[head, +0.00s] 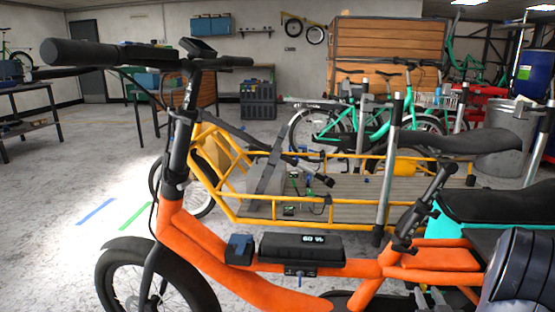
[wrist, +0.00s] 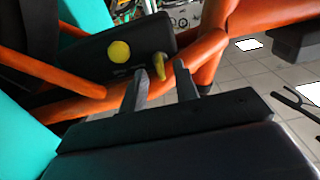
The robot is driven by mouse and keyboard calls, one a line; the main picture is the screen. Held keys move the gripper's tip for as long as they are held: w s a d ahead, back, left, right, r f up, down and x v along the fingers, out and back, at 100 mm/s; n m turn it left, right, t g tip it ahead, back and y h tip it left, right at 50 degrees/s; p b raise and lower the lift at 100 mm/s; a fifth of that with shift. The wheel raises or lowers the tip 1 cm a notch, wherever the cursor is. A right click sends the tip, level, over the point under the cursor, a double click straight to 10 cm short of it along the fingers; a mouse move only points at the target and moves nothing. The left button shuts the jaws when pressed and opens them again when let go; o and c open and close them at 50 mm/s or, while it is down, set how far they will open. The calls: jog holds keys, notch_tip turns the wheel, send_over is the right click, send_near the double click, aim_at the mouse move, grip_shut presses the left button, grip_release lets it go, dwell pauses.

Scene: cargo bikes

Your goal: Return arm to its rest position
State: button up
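My gripper (wrist: 159,70) shows in the wrist view with its two grey fingers apart and nothing held between them. Just beyond the fingertips is a black case (wrist: 85,68) on an orange bike frame (wrist: 205,58). The case carries a round yellow disc (wrist: 119,51) and a small yellow lever-like piece (wrist: 158,66). The piece lies in line with the gap between the fingers; I cannot tell any contact. In the head view, the orange bike (head: 240,270) stands close in front, with a black lit-display unit (head: 301,248) on its frame. I cannot make out my gripper there.
A yellow cargo bike (head: 345,222) with a wooden deck stands behind the orange one. A teal body (head: 500,207) and black seat are close at right. Green bikes (head: 375,135) and a grey bin (head: 508,150) are farther back. Open floor (head: 60,200) lies at left.

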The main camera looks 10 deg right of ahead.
jog(key=shift+x, duration=1.05)
jog(key=shift+m, duration=0.3)
jog(key=m+p, duration=0.2)
jog(key=m, duration=0.1)
jog(key=shift+r+m+p, duration=0.2)
jog(key=shift+m+p, duration=0.1)
jog(key=shift+p, duration=0.05)
jog(key=m+p, duration=0.9)
jog(key=shift+m, duration=0.4)
jog(key=m+p, duration=0.3)
jog(key=shift+m, duration=0.4)
jog(key=shift+s+f+p, duration=0.1)
jog(key=shift+f+p, duration=0.05)
jog(key=shift+p, duration=0.15)
jog(key=shift+s+a+f, duration=0.1)
jog(key=shift+s+a, duration=0.05)
jog(key=shift+s, duration=0.45)
jog(key=shift+a, duration=0.1)
